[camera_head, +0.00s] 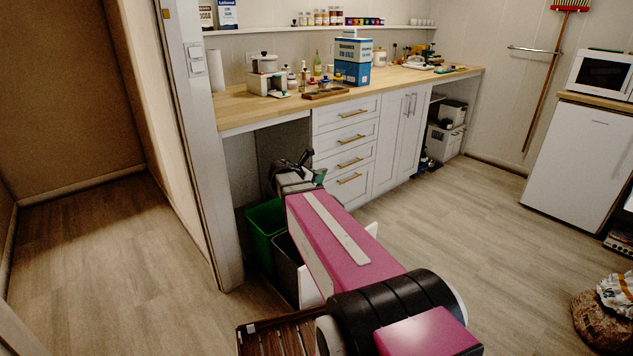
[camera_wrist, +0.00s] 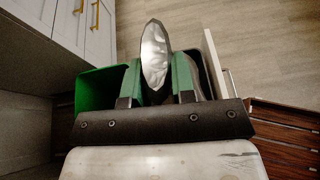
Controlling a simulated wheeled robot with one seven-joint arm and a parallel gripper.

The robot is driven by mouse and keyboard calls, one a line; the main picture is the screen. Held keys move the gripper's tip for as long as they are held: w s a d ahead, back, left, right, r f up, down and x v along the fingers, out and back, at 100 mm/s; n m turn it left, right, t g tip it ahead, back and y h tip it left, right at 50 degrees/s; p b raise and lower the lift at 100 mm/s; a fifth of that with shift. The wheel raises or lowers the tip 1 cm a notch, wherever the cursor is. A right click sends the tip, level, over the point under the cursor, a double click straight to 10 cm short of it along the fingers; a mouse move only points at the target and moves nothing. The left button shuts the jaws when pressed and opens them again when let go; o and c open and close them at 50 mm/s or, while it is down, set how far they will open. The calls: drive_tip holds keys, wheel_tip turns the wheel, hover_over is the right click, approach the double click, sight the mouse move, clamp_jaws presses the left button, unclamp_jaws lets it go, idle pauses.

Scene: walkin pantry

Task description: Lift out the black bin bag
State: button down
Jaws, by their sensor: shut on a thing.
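My gripper (camera_wrist: 157,82) is shut on a shiny dark-grey thing (camera_wrist: 154,50), which looks like gathered bin bag and sticks up between the two green-sided fingers in the wrist view. In the head view my gripper (camera_head: 297,172) is at the open bay under the counter's left end, above the bins, and partly hidden by my arm. The green bin (camera_head: 264,232) stands in that bay and also shows left of the fingers in the wrist view (camera_wrist: 92,92). A dark bin (camera_head: 285,268) stands beside it. How far the bag reaches into a bin is hidden.
White drawers (camera_head: 347,146) adjoin the bay on the right, under the wooden countertop (camera_head: 257,112). A door frame (camera_head: 205,180) stands close on the left. The floor (camera_head: 455,215) right of my arm is clear. A brown sack (camera_head: 603,318) lies at the lower right.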

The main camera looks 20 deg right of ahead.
drive_tip(key=shift+r, duration=2.4)
